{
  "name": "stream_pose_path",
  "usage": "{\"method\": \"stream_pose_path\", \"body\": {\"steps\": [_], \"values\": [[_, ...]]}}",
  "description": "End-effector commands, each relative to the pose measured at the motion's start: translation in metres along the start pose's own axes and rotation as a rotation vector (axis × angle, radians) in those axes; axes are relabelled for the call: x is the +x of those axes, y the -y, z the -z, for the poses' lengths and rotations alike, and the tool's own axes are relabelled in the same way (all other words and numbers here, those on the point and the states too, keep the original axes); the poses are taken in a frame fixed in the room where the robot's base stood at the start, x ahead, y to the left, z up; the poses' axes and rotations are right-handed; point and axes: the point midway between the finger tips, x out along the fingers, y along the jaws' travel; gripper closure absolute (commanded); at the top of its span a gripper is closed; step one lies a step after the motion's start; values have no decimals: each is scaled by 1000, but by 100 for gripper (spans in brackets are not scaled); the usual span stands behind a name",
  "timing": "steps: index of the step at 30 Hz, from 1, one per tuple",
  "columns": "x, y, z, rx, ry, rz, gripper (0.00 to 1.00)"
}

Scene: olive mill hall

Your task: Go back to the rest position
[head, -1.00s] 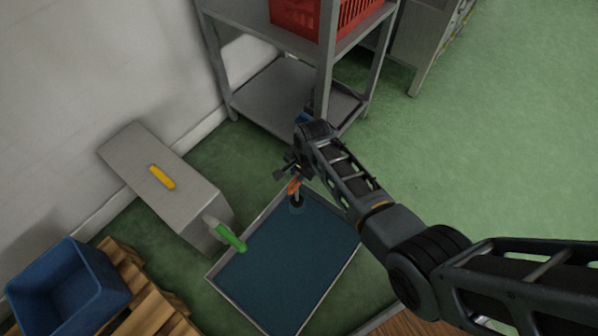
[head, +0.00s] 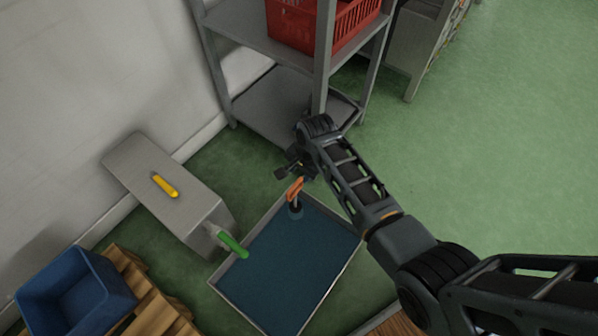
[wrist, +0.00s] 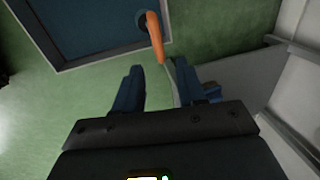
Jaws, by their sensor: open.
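My gripper (head: 287,172) is open and empty in the head view, just beyond the far corner of a blue-floored tray with a grey rim (head: 331,296). An orange-handled tool (head: 295,189) stands upright in a dark round holder at that corner, close to the fingers but apart from them. In the wrist view my open fingers (wrist: 160,88) point toward the orange handle (wrist: 154,35), with nothing visible between them. The tray (wrist: 85,25) shows at the upper left there.
A grey bench (head: 150,150) holds a yellow-handled tool (head: 165,185). A green-handled tool (head: 232,244) sits between bench and tray. A metal rack (head: 265,100) with a red crate (head: 352,25) stands behind my gripper. A blue bin (head: 75,292) rests on a wooden pallet. Green floor at right is clear.

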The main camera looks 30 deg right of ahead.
Motion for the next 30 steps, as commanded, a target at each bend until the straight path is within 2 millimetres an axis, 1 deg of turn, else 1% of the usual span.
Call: {"method": "stream_pose_path", "body": {"steps": [1, 4, 21, 23, 26, 29, 30], "values": [[-5, 0, 0, 0, 0, 0, 60], [-7, -1, 0, 0, 1, -1, 60], [-6, -3, 0, -3, -2, 1, 60], [-4, -8, -1, -15, -9, 8, 60], [1, -28, -5, -57, -39, 36, 60], [5, -58, -11, -129, -88, 83, 60], [5, -72, -14, -164, -112, 104, 60]]}}
